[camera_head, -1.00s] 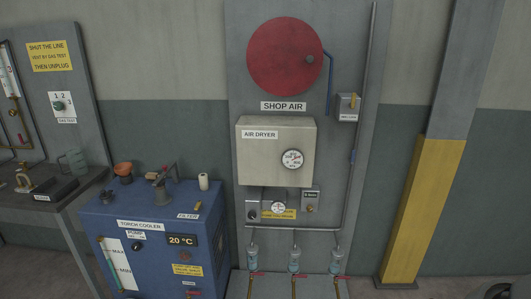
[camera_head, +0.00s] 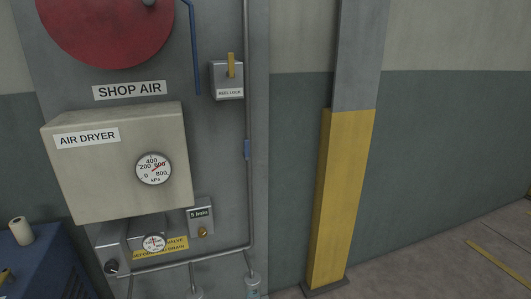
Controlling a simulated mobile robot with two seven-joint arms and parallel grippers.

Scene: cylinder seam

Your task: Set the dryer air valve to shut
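The cream air dryer box (camera_head: 105,185) hangs on the grey panel at left, labelled AIR DRYER, with a round kPa gauge (camera_head: 153,168). I cannot tell which part is the dryer air valve. Neither gripper is in view.
A red reel (camera_head: 105,30) with a blue hose (camera_head: 193,50) hangs above. A grey box with a yellow upright lever (camera_head: 231,65) is right of it. A yellow and grey column (camera_head: 340,200) stands right of the panel. The blue cooler (camera_head: 35,265) is at lower left.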

